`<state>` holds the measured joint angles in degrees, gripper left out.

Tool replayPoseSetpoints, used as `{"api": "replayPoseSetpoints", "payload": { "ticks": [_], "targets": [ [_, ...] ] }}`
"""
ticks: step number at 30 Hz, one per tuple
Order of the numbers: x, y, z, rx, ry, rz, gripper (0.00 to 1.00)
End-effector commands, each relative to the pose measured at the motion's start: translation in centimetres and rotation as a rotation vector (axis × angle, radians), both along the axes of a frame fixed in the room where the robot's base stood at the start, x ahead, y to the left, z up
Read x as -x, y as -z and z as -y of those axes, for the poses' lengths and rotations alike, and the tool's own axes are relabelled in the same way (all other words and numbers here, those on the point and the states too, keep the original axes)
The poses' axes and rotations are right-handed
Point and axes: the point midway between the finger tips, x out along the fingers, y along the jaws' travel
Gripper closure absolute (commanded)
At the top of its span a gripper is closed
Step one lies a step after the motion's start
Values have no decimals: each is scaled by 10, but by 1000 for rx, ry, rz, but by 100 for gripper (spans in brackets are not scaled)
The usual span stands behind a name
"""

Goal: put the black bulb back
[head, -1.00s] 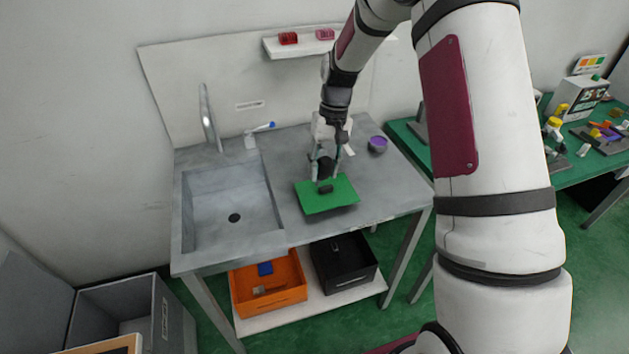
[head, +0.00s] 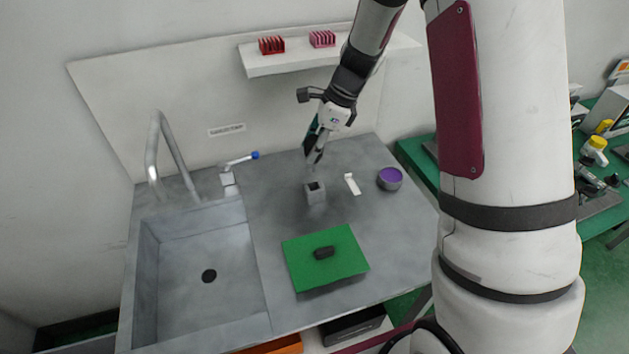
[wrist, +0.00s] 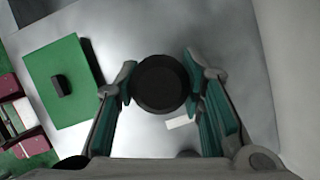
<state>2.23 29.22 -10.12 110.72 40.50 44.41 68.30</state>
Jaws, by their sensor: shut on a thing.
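My gripper (head: 314,153) is over the back part of the grey counter, just behind and above a small grey block with a dark square opening (head: 315,192). In the wrist view, the black bulb (wrist: 160,84) shows as a round dark disc between the two teal-padded fingers. My gripper is shut on it. In the head view the bulb is not clear, as the fingers and wrist cover it. The grey block cannot be made out in the wrist view. A small black block (head: 324,253) lies on a green board (head: 300,275) at the counter's front.
A white strip (head: 352,184) and a purple-topped round bowl (head: 390,178) stand right of the grey block. The sink (head: 165,290) and tap (head: 157,150) are at left. A shelf (head: 265,65) with red racks hangs behind. The counter between block and board is clear.

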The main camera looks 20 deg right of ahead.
Motion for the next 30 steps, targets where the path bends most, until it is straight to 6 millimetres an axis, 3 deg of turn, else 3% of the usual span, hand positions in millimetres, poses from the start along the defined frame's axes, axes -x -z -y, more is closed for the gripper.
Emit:
{"api": "replayPoseSetpoints", "payload": {
  "ticks": [9, 17, 24, 30],
  "targets": [
    [1, 46, 0, -8, 50, -8, 75],
    [0, 67, 0, -8, 47, -5, 75],
    [1, 97, 0, -8, 45, -7, 75],
    [-1, 99, 0, -7, 44, -3, 75]
  ]
}}
